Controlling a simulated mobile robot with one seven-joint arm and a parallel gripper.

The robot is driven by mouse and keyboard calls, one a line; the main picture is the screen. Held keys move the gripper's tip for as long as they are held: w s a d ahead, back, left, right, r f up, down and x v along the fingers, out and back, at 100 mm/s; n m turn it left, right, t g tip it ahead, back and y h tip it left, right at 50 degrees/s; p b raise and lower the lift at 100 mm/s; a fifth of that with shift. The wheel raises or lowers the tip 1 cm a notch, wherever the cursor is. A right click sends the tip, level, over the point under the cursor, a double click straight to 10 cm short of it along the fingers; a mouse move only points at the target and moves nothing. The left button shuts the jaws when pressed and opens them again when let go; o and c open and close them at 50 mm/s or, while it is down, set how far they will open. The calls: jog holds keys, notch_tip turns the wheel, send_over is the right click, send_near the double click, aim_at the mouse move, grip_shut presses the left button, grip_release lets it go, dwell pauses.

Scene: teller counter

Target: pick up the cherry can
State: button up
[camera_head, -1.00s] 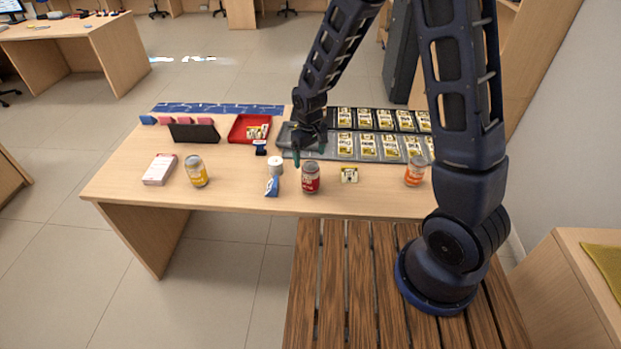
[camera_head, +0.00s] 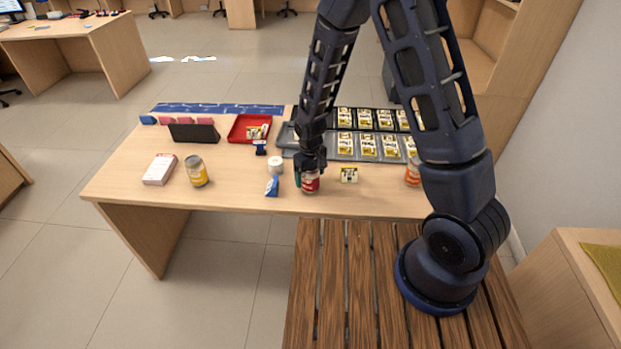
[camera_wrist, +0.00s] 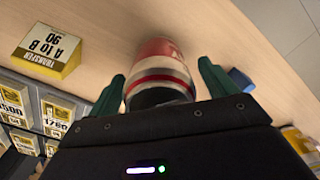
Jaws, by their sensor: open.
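The red can with a white band (camera_head: 311,185), which I take for the cherry can, stands upright near the front edge of the desk. Its upper part is hidden by my gripper (camera_head: 310,174) in the head view. In the wrist view the can (camera_wrist: 160,62) lies between the two green fingers of my open gripper (camera_wrist: 162,75). A gap shows beside the can at the left finger; contact at the right finger is hard to tell.
A yellow can (camera_head: 196,172) and an orange can (camera_head: 412,175) stand further off.

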jog(key=shift+f, duration=0.25)
jog(key=c, duration=1.3)
jog(key=shift+r, duration=0.1)
